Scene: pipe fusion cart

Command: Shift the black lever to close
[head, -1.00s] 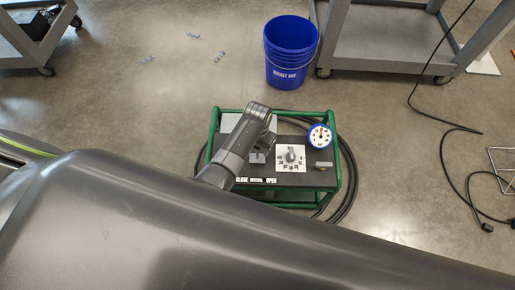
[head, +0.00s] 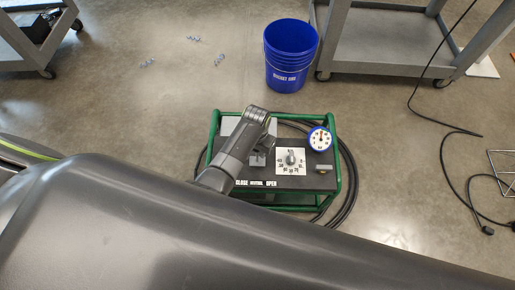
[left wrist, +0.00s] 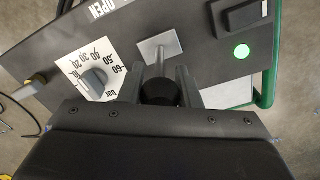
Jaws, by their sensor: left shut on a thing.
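The black lever has a black knob (left wrist: 158,91) and a thin shaft rising from a light metal plate (left wrist: 172,44) on the cart's dark top panel. My left gripper (left wrist: 158,80) is shut around the knob, one finger on each side, in the left wrist view. In the head view my left gripper (head: 268,141) comes down over the panel and largely hides the lever; the metal plate (head: 257,160) shows below it. The labels CLOSE, NEUTRAL and OPEN (head: 256,183) run along the panel's front edge. The lever's exact position against them is hard to tell. My right gripper is not in view.
The green-framed cart (head: 339,180) carries a pressure dial (head: 291,160), a blue-rimmed gauge (head: 320,139) and a lit green button (left wrist: 242,52). Black hose (head: 350,180) coils around it. A blue bucket (head: 291,55) stands behind, with open floor to its left.

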